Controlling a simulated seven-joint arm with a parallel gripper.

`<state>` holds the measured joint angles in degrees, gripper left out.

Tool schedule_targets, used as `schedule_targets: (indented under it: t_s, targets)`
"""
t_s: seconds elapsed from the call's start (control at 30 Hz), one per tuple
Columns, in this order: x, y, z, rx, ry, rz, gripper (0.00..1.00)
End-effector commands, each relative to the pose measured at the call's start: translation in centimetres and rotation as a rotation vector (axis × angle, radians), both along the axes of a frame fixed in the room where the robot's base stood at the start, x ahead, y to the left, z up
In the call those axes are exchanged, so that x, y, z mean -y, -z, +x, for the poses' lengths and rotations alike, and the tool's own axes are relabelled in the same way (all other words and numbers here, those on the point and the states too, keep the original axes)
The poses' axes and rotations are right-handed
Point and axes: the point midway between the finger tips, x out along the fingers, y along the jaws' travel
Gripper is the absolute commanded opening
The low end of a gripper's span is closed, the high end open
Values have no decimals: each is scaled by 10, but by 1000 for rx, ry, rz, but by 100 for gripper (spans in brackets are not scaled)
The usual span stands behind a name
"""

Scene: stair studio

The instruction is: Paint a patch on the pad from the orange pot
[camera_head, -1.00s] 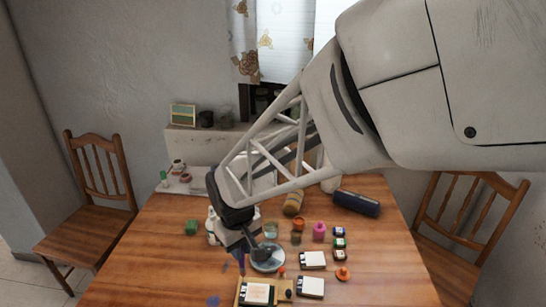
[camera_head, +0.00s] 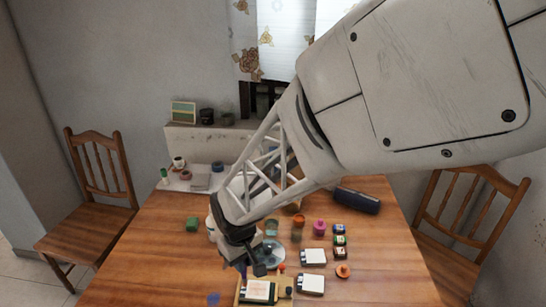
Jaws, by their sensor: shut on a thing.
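My gripper (camera_head: 258,267) is low over the front of the table, just behind the pad. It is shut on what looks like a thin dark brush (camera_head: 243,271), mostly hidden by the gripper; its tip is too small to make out. The pad (camera_head: 258,291), a pale sheet on a wooden board, lies at the table's front edge. Its sheet has a faint peach tint, but I cannot tell whether that is paint. The orange pot (camera_head: 298,220) stands upright farther back, right of my arm, with an open top.
A round dish (camera_head: 273,254) lies beside my gripper. The table's left side is mostly clear.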

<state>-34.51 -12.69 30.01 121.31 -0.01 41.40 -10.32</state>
Motion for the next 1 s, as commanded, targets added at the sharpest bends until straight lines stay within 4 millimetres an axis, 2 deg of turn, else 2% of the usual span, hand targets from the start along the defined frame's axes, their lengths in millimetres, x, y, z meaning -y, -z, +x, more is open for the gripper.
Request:
schedule_targets:
  t_s: [0.17,0.63,1.0]
  targets:
    - [0,19,0,-1,0,-1,0]
    - [44,20,0,1,3,1,0]
    - [66,20,0,1,0,1,0]
